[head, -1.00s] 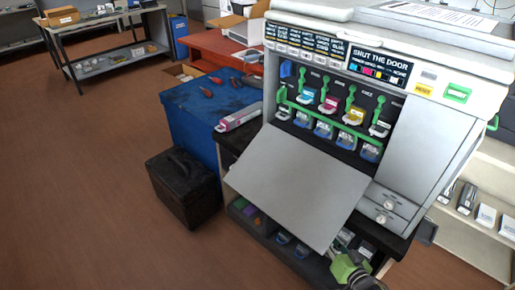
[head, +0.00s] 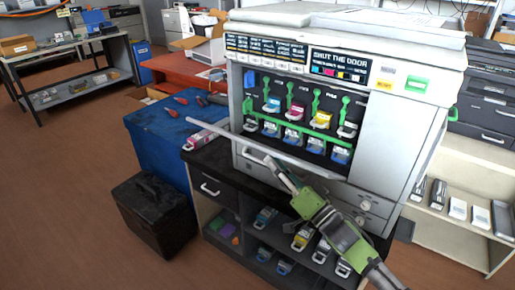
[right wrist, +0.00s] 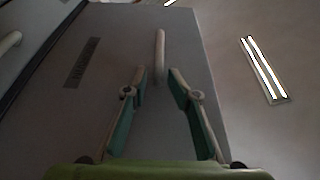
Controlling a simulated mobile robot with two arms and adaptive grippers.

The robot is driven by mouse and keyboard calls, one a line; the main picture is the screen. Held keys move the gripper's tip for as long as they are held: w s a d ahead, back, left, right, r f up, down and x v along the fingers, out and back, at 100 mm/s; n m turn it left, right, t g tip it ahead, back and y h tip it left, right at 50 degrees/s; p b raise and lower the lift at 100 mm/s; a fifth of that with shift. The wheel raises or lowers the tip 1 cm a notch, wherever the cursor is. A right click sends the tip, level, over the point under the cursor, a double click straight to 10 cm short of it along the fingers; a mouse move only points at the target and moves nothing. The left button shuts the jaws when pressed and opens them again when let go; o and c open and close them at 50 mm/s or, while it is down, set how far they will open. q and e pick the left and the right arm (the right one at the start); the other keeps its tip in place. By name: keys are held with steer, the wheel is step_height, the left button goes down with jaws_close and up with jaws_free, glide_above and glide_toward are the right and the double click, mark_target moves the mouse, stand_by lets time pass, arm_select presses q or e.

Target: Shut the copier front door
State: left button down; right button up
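The copier (head: 400,140) stands on a dark cabinet, with "SHUT THE DOOR" on its panel. Its grey front door (head: 255,146) is hinged low and sticks out toward me, nearly level and seen almost edge-on. The bay above it is open and shows several coloured toner cartridges (head: 294,112) and green levers (head: 316,104). My right gripper (head: 279,168) is at the underside of the door. In the right wrist view its fingers (right wrist: 157,76) are spread below a pale bar handle (right wrist: 160,52) on a grey panel (right wrist: 110,45). Contact is unclear. My left gripper is out of view.
A pink-labelled toner box (head: 202,138) lies on the cabinet top, left of the copier. A blue chest (head: 160,150) and a black case (head: 155,215) stand at left. A shelf (head: 455,235) with boxes is at right. The floor at far left is clear.

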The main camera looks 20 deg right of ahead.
steer(key=b+x, duration=0.1)
steer(key=x, duration=0.7)
jaws_close()
